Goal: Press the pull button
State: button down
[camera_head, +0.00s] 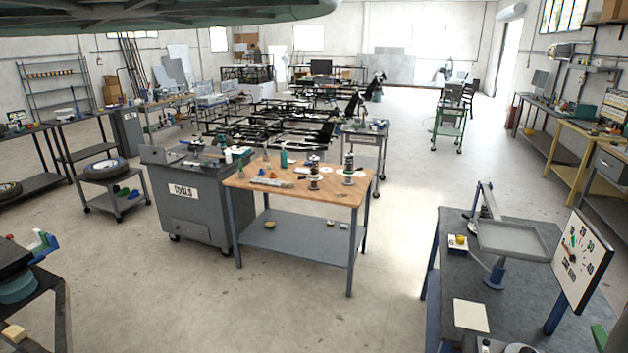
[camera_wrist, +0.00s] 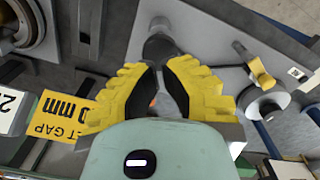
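My gripper (camera_wrist: 159,68) shows in the wrist view as two yellow fingers with black pads. Their tips are drawn close together, with a narrow gap between them. A dark round post or knob (camera_wrist: 158,47) lies just beyond the tips; I cannot tell whether they touch it. No part is clearly marked as the pull button. In the head view, a small yellow block (camera_head: 457,241) sits on the right bench, a possible button box, but too small to tell. My gripper is not visible in the head view.
In the wrist view, a yellow tag with gap lettering (camera_wrist: 62,113) and a yellow-handled lever (camera_wrist: 260,72) flank the fingers.

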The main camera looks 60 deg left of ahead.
jog(key=shift+f, duration=0.1)
jog(key=shift+f+b, duration=2.05)
jog(key=shift+f, duration=0.35)
jog(key=shift+r, duration=0.15)
notch_tip(320, 180, up, 11)
jog(key=p, duration=1)
